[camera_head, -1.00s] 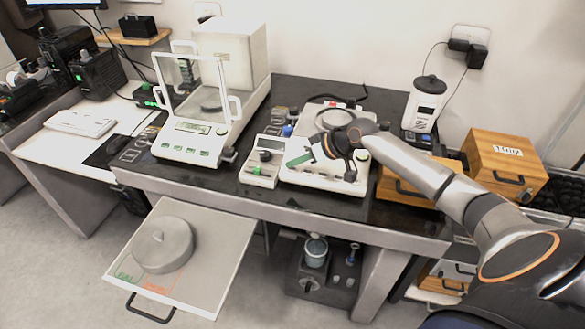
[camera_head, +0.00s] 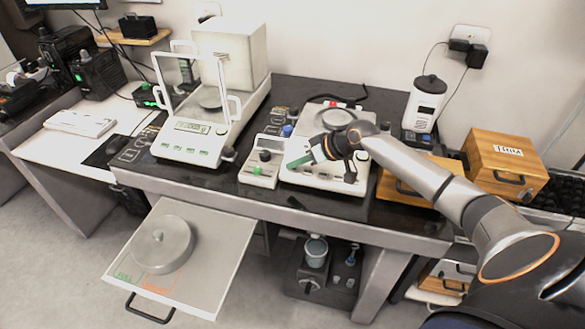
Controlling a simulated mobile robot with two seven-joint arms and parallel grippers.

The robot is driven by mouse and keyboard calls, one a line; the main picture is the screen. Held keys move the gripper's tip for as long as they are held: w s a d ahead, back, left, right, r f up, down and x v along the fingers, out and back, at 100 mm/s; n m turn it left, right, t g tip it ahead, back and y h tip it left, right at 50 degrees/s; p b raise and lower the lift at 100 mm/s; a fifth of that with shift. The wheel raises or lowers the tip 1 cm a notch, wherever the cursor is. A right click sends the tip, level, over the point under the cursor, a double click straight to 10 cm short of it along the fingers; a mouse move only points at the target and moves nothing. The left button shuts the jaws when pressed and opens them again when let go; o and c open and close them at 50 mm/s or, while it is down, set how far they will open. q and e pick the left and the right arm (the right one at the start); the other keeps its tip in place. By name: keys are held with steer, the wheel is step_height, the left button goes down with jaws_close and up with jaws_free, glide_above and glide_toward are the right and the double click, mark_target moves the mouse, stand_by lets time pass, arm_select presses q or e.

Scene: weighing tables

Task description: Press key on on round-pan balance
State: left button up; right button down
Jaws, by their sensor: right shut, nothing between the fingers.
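The round-pan balance (camera_head: 312,184) stands on the dark table right of centre. Its round metal pan (camera_head: 338,118) shows behind my right arm. My right gripper (camera_head: 293,163) is shut and empty. It reaches in from the right, low over the front left part of the balance, pointing left and down. The gripper and wrist hide much of the balance's front panel, so I cannot make out the on key or tell whether the fingertips touch anything. My left gripper does not show.
A balance with a glass draft shield (camera_head: 190,142) is further left. Wooden boxes (camera_head: 503,160) and a white bottle-shaped device (camera_head: 424,105) are on the right. A pulled-out drawer (camera_head: 215,265) holds a large metal weight (camera_head: 162,245).

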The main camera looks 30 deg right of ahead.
steer(key=shift+w+d+f, duration=0.1)
steer(key=shift+f, duration=0.25)
stand_by(0.3)
stand_by(0.4)
steer(key=shift+s+a+r+p, duration=0.2)
steer(key=shift+r+p, duration=0.55)
steer(key=shift+p, duration=0.05)
steer(key=r+p, duration=0.1)
steer(key=p, duration=0.1)
steer(key=r+p, duration=0.2)
steer(key=s+a+r+p, duration=0.1)
steer(key=shift+r+p, duration=0.4)
stand_by(0.4)
